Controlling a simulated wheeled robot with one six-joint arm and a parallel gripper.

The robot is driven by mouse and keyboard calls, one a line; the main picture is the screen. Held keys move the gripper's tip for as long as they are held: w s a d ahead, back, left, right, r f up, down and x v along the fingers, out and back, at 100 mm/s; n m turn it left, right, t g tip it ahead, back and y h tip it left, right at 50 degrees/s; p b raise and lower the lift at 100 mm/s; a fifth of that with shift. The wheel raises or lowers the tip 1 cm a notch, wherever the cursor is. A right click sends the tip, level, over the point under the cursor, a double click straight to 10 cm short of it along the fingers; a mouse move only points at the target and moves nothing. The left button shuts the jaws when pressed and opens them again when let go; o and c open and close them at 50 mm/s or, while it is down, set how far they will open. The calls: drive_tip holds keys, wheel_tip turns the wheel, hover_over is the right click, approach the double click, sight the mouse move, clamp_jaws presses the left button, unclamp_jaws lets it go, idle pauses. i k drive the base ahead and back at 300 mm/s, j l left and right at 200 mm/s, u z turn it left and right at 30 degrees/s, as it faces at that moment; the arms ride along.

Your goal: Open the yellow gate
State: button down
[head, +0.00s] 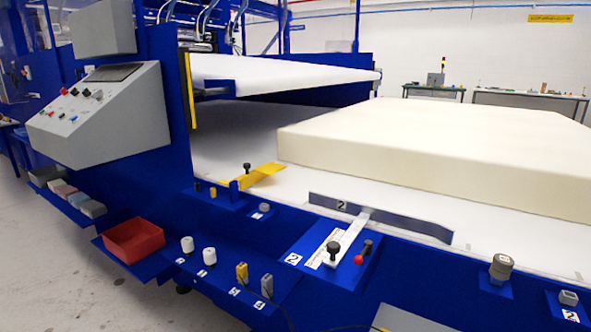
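The yellow gate (262,175) is a thin yellow bar at the left edge of the white bed, on the blue machine's front side. It slants up to the right from a small blue bracket and reaches a little way over the bed. A black knob (247,169) stands beside it, near its left part. Whether the knob is fixed to the gate is hard to tell. My gripper is not in view.
A large cream foam block (440,150) lies on the bed behind the gate. A dark guide plate marked 2 (380,217) stands at the bed's front edge. A grey control panel (105,110) is at left. A red bin (134,240) and white knobs (188,246) sit on the lower ledge.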

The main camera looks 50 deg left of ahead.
sight(249, 179)
drive_tip(key=u, duration=2.05)
